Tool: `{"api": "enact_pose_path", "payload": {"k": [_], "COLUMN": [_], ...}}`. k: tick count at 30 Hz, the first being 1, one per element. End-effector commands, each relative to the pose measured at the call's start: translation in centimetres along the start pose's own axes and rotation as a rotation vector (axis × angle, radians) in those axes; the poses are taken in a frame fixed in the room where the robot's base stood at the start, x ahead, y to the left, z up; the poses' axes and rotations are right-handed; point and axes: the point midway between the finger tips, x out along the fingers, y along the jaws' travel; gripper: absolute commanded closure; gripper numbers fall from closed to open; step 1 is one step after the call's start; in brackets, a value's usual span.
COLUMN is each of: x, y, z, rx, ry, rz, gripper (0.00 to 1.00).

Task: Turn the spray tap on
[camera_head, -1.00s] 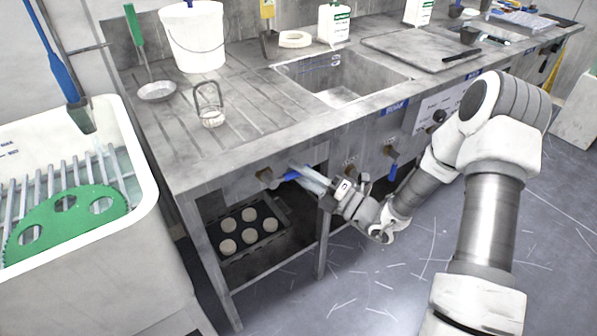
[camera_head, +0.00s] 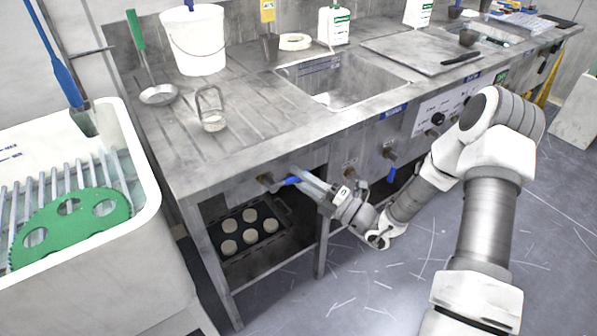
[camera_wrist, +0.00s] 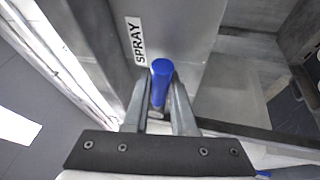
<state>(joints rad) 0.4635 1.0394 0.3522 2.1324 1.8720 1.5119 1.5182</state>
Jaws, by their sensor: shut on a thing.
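The spray tap (camera_head: 265,179) sticks out of the bench's front face, left of the other taps, and has a blue lever handle (camera_head: 291,181). In the wrist view the blue handle (camera_wrist: 161,72) stands between my fingers beside a white label reading SPRAY (camera_wrist: 136,41). My gripper (camera_head: 304,179) is shut on this handle, coming from the right below the bench top. The fingers (camera_wrist: 160,100) touch the handle on both sides. The tap's outlet is not clear in either view.
Two more taps (camera_head: 350,170) sit to the right on the bench front (camera_head: 230,190), one with a blue handle (camera_head: 391,173). A dark tray of round pucks (camera_head: 250,232) lies on the shelf below. A white tub (camera_head: 150,230) stands left. Open floor (camera_head: 400,290) lies in front.

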Motion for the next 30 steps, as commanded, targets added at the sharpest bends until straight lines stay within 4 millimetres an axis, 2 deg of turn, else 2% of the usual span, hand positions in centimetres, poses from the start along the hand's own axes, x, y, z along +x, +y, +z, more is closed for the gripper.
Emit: {"api": "enact_pose_path", "payload": {"k": [7,8,12,23,26,30], "x": [-0.1,-0.1,-0.1,-0.4,-1.5,-4.4], "y": [-0.1,-0.1,-0.1,0.0,0.1,0.2], "z": [0.0,0.0,0.0,0.1,0.1,0.1], "rx": [0.000,0.000,0.000,0.000,0.000,0.001], "ry": [-0.001,-0.001,-0.001,-0.002,-0.004,-0.007], "rz": [0.000,0.000,0.000,0.000,0.000,0.000], "gripper": [1.00,0.70,0.45,0.45,0.45,0.45]}}
